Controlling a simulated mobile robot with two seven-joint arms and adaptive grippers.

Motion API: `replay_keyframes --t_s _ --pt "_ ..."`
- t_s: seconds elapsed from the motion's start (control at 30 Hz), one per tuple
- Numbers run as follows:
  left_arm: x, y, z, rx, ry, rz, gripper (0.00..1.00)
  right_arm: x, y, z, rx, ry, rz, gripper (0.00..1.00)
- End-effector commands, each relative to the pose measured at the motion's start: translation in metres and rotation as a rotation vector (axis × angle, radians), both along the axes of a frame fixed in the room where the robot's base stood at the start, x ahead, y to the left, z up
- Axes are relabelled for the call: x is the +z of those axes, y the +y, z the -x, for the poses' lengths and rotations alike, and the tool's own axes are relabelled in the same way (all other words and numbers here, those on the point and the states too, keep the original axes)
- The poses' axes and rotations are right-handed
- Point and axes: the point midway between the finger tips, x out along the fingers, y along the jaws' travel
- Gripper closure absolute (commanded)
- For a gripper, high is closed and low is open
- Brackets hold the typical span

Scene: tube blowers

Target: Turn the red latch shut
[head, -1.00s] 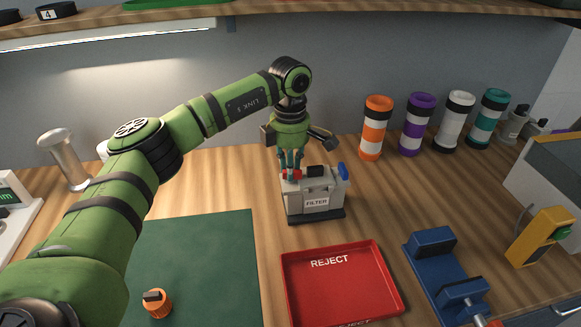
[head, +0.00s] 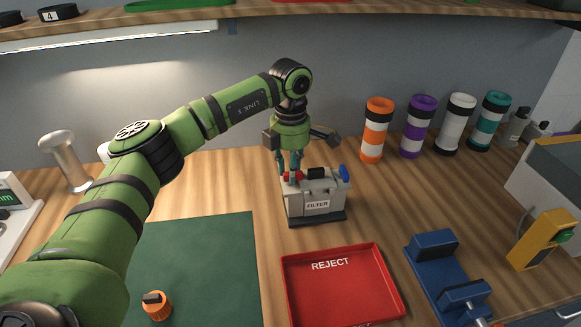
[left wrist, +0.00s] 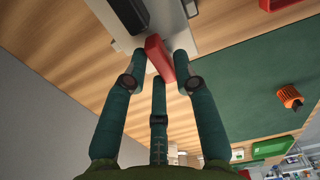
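The red latch (head: 293,175) is on the left part of the top of the grey filter housing (head: 316,193), which carries a FILTER label. My left gripper (head: 289,167) points down over it from behind. In the left wrist view the red latch (left wrist: 158,58) lies slanted between the teal fingers of my gripper (left wrist: 160,62). One finger is close against each side, and a third finger is by its near end. The fingers look closed on the latch, though contact is partly hidden. My right gripper is out of view.
A blue knob (head: 344,173) and a black block (head: 316,173) are also on the housing. A red REJECT tray (head: 290,300) lies in front. A green mat (head: 215,255) with an orange knob (head: 157,304) lies at left. Banded tubes (head: 372,150) stand at the back right.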

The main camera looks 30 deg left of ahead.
Motion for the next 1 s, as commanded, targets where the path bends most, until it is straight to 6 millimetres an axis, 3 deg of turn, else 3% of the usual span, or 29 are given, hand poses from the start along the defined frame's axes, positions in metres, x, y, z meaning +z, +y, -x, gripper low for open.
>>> replay_keyframes --t_s 0.33,0.47,0.8,1.0 --pt "0.001 0.000 0.000 -0.002 0.000 0.000 0.54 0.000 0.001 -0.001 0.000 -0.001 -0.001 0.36" --pt "0.010 0.000 -0.001 -0.002 -0.003 0.001 0.54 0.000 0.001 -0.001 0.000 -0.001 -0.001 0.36" --pt "0.078 0.000 -0.001 -0.002 -0.004 0.001 0.54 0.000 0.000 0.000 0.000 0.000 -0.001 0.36" --pt "0.109 0.000 0.000 -0.001 -0.001 0.000 0.54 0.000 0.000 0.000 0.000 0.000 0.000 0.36"
